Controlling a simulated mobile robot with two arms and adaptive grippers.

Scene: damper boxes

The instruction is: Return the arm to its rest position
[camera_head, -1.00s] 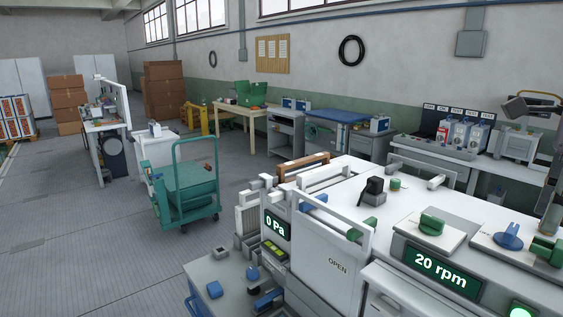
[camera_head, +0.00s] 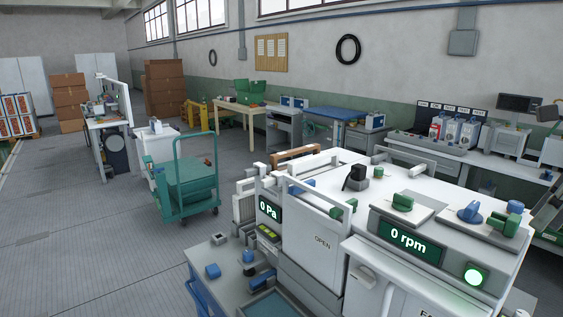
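My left gripper is not in view. The white damper machine (camera_head: 325,245) stands in the right foreground, away from that part. Its displays read 0 Pa (camera_head: 269,220) and 0 rpm (camera_head: 408,243). A round green light (camera_head: 473,276) glows on its front. A green knob (camera_head: 402,202), a blue knob (camera_head: 470,211) and a black switch (camera_head: 355,178) sit on top.
A green cart (camera_head: 187,185) stands on the open floor left of the machine. A grey side table (camera_head: 225,275) with small blue parts adjoins the machine's left side. Workbenches line the back wall, with a row of boxes (camera_head: 455,130) and a monitor (camera_head: 520,103) at right.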

